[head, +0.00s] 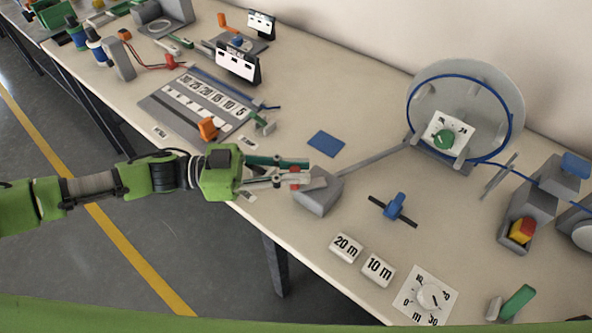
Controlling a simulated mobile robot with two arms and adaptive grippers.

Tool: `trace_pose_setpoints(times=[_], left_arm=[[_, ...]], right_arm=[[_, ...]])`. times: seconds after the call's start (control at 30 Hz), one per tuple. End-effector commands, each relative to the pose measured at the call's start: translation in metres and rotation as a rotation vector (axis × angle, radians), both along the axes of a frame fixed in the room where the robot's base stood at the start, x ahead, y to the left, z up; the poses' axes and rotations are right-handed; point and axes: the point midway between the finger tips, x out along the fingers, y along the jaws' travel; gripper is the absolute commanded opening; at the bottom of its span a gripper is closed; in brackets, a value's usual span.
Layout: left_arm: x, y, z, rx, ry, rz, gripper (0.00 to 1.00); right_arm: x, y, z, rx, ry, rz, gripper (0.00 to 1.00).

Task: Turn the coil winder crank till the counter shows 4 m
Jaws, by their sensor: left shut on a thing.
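The coil winder is a grey upright disc (481,84) with a blue cable loop around it. A second white dial plate (427,296), marked in m, lies at the front right. Both readings are too small to tell. My right gripper is out of view.
A blue clamp-like piece (394,206), labels "20 m" (346,247) and "10 m" (377,269), and a green-handled part (517,301) lie right of the block. A blue square (326,144) lies behind the gripper. A numbered board (150,105) and tools fill the left.

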Motion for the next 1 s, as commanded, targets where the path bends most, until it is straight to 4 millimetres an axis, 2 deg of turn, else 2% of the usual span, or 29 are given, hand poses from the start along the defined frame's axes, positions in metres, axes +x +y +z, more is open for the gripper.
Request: trace_pose_setpoints(times=[0.1, 0.5, 1.0], left_arm=[[0.009, 0.0, -0.001, 0.0, -0.007, -0.097, 0.0], [0.02, 0.0, -0.002, -0.002, -0.003, -0.353, 0.0], [0.022, 0.0, 0.001, -0.003, -0.001, -0.432, 0.0]], right_arm=[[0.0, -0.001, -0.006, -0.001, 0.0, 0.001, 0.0], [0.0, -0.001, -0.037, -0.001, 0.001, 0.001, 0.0], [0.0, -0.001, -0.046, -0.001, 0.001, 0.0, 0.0]])
